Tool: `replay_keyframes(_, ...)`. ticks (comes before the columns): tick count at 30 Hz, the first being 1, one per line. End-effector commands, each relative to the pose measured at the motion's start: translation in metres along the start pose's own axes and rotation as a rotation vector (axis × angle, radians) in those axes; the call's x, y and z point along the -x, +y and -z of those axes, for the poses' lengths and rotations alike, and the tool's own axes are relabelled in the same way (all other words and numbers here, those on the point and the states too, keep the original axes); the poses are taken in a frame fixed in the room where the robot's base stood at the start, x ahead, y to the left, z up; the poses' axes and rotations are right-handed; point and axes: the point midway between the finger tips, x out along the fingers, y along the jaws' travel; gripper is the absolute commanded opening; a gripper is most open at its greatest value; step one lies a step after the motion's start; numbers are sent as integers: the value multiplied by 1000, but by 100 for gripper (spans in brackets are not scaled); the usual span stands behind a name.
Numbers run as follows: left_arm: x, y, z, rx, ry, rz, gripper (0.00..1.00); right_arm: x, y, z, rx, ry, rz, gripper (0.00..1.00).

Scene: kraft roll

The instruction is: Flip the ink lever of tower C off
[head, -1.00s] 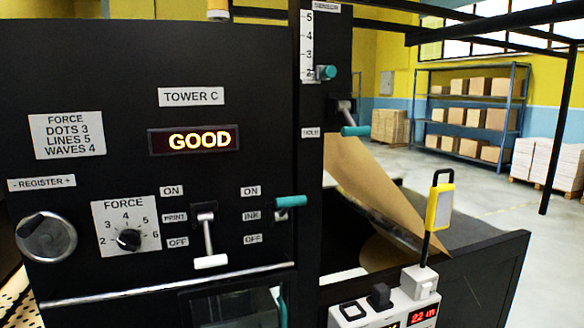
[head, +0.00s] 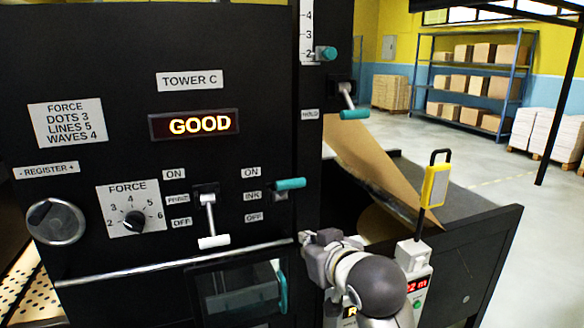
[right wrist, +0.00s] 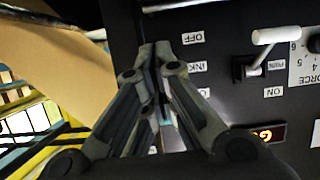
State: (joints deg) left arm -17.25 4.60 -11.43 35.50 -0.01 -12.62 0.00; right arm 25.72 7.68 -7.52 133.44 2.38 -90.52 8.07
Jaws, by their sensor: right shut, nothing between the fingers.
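The tower C panel (head: 120,120) carries the ink lever (head: 289,184), which has a teal handle. The handle points sideways at about the height between the ON and INK labels, above the OFF label (head: 254,217). My right gripper (head: 306,238) is shut and empty, below and slightly right of the ink lever, apart from it in the head view. In the right wrist view the shut fingertips (right wrist: 155,48) are beside the upside-down OFF and INK labels; the ink lever is hidden there. My left gripper is not in view.
The white-handled print lever (head: 212,241) hangs down left of the ink lever; it also shows in the right wrist view (right wrist: 275,36). A teal-handled hold lever (head: 354,114) is at upper right. The display (head: 195,124) reads GOOD. A rail (head: 180,264) runs below.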

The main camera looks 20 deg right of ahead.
Motion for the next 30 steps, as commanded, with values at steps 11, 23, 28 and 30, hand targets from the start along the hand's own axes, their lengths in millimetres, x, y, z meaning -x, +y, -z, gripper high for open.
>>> replay_keyframes(11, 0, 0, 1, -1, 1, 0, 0, 38, 5, 139, -27, 263, -5, 0)
replay_keyframes(23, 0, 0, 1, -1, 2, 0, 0, 48, 6, 163, -34, 310, -5, 0)
replay_keyframes(28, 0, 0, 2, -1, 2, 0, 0, 48, 6, 163, -34, 310, -5, 0)
replay_keyframes(30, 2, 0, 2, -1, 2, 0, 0, 45, 6, 164, -34, 308, -5, 0)
